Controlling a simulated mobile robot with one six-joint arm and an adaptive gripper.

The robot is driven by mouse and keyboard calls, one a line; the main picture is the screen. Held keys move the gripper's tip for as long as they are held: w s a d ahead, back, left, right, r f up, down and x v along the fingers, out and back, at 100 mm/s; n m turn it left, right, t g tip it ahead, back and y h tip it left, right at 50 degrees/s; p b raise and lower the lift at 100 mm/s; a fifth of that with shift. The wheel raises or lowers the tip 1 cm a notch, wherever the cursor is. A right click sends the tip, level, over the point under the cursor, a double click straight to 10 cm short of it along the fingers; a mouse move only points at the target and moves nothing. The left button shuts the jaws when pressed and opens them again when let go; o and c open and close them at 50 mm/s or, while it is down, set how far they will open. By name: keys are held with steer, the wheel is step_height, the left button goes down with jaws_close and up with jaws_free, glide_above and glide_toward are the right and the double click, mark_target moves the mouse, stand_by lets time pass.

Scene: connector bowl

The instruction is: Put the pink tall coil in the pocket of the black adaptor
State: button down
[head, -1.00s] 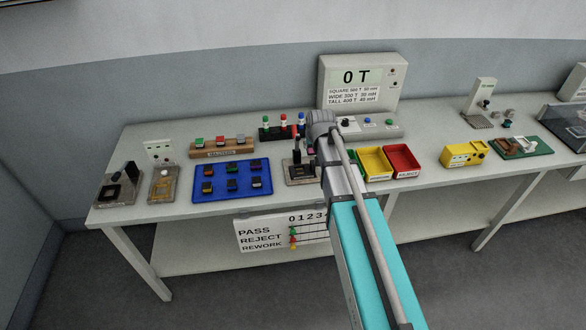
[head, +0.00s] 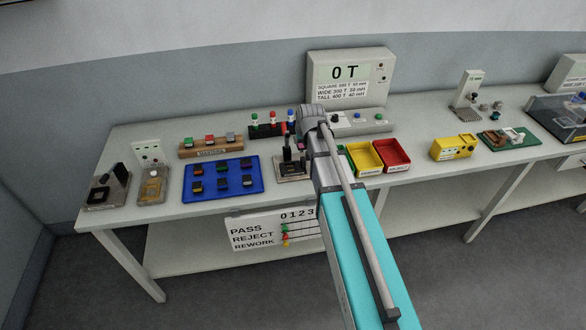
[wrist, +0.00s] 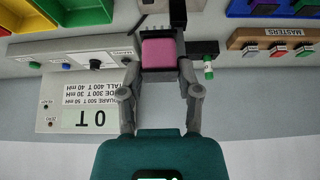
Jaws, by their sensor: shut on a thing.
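The pink coil (wrist: 160,52) sits between the fingers of my gripper (wrist: 160,70) in the wrist view, and the gripper is shut on it. In the head view my wrist link hides most of the gripper above the middle of the bench. A fixture with a black upright post (head: 289,160) stands just below and left of my wrist there. A dark fixture with a black square socket (head: 99,195) stands at the bench's left end. I cannot tell for sure which dark part is the black adaptor, and its pocket is not clear.
A blue tray (head: 188,197) with several small coils lies left of centre. The wooden masters block (head: 208,150) and a rack of coloured-top posts (head: 262,131) are behind. Yellow (head: 362,174) and red (head: 396,169) bins stand right of my arm, with a display box (head: 348,62) behind.

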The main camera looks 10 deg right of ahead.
steer(key=s+d, duration=0.3)
steer(key=d, duration=0.5)
steer(key=shift+d, duration=0.3)
steer(key=b, duration=0.4)
glide_toward(290, 163)
steer(key=d+r, duration=0.4)
steer(key=shift+d+r, duration=0.1)
steer(key=shift+r, duration=0.1)
steer(key=a+f+b, duration=0.1)
steer(key=w+a+f+b, duration=0.1)
steer(key=b, duration=0.1)
steer(key=a+f+b, duration=0.1)
steer(key=f, duration=0.1)
steer(key=shift+w, duration=0.35)
steer(key=shift+w+a+f+b, duration=0.25)
steer(key=shift+a+f+b, duration=0.15)
steer(key=shift+b, duration=0.2)
steer(key=shift+w+a+f+b, duration=0.15)
steer(key=shift+a+f+b, duration=0.1)
steer(key=shift+f+b, duration=1.75)
steer(key=shift+f, duration=0.1)
